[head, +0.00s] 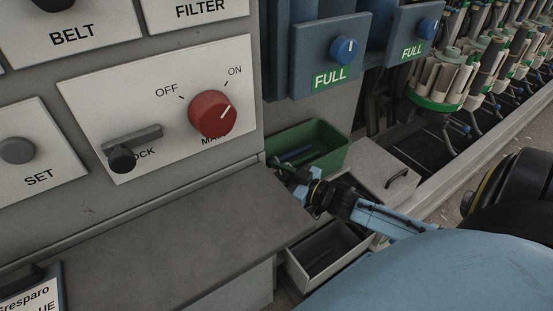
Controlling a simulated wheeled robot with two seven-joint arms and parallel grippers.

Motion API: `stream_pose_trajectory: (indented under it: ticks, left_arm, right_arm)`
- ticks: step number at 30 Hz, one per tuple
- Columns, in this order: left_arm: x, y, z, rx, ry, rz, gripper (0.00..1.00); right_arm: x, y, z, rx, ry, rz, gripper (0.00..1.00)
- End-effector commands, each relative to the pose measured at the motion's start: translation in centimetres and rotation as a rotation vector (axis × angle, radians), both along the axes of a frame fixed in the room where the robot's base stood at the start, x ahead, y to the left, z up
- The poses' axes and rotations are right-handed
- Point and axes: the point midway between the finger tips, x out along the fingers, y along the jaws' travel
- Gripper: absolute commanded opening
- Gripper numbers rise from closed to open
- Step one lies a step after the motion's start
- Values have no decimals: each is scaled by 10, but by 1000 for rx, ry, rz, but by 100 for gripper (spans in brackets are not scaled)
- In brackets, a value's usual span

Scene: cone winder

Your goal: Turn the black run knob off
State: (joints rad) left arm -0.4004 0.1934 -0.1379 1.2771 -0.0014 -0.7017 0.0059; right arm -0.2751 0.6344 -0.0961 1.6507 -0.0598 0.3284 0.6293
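No knob labelled run shows in the head view. A black knob (54,4) is cut off by the top edge, above the label BELT. A black-ended lever (122,158) sits on the white main plate and partly covers a label ending in OCK. My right gripper (282,172) is low, at the front edge of the green bin, to the right of the panel and apart from its knobs. It is small and dark, and I cannot tell whether its fingers are open or shut. My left gripper is not in view.
A grey knob (17,151) sits above SET. A grey shelf (150,240) juts out below the panel. A green bin (330,148), an open grey drawer (330,262) and blue FULL boxes (333,62) stand at the right.

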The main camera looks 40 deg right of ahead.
Motion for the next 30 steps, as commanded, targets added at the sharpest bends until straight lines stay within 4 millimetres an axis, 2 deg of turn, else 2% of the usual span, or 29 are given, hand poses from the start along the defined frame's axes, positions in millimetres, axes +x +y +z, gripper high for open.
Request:
stream_pose_trajectory:
  ticks: [5,13,30]
  left_arm:
    - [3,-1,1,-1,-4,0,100]
    - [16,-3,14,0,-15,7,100]
    - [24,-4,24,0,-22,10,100]
  right_arm:
    - [0,1,-1,-7,1,141,15]
    - [-1,4,-1,-2,-1,283,15]
    - [-3,6,0,1,-1,348,15]
